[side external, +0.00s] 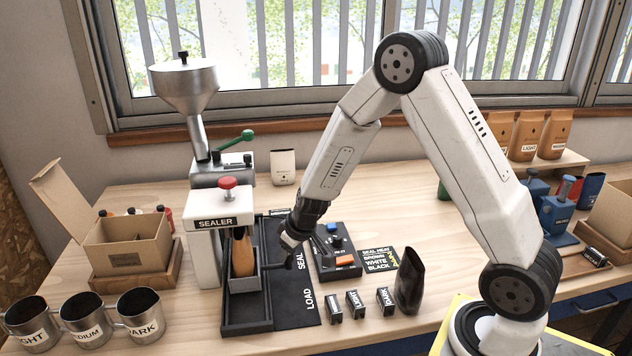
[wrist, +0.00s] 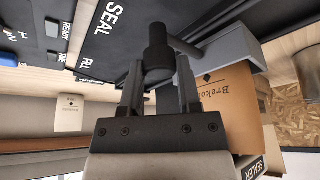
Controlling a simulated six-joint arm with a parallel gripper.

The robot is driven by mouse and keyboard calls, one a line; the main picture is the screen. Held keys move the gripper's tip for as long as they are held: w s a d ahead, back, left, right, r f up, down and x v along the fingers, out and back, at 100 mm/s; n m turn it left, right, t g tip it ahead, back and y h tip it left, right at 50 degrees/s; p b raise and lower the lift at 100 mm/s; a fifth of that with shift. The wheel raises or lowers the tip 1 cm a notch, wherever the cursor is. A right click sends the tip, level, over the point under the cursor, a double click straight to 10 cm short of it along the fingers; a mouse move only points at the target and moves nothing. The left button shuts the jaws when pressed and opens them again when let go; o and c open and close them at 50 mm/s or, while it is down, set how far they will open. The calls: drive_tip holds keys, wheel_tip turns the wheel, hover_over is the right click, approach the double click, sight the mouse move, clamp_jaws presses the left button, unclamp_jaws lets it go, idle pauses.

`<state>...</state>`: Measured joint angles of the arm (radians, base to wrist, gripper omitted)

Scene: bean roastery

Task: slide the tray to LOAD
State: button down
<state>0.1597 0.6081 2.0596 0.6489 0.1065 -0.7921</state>
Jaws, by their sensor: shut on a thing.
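The tray (side external: 246,284) is a small dark grey carrier on a black track (side external: 247,325), under the sealer head (side external: 218,223). A brown bag (side external: 242,252) stands upright in it. The tray's side arm ends in a black knob (wrist: 158,45); the tray's grey side shows in the wrist view (wrist: 235,48). My gripper (side external: 289,243) is shut on this knob, with a finger on each side in the wrist view. The knob is beside the word SEAL (side external: 300,262) on the black mat. The word LOAD (side external: 308,299) is nearer the front edge.
A control box (side external: 335,262) with blue and orange buttons stands right of the mat. Small labelled blocks (side external: 356,304) and a dark bag (side external: 410,278) are in front of it. Metal cups (side external: 85,318) and an open carton (side external: 128,240) stand at left. The front track is empty.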

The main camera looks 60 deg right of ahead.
drive_tip(key=shift+s+a+r, duration=0.1)
drive_tip(key=shift+s+a, duration=1.25)
drive_tip(key=shift+a, duration=0.2)
drive_tip(key=shift+c, duration=2.4)
unclamp_jaws()
drive_tip(key=shift+o, duration=1)
drive_tip(key=shift+s, duration=0.1)
drive_tip(key=shift+s+r, duration=0.25)
drive_tip(key=shift+r, duration=0.35)
wheel_tip(320, 180, up, 8)
drive_tip(key=shift+s+r, duration=0.25)
drive_tip(key=shift+s, duration=0.05)
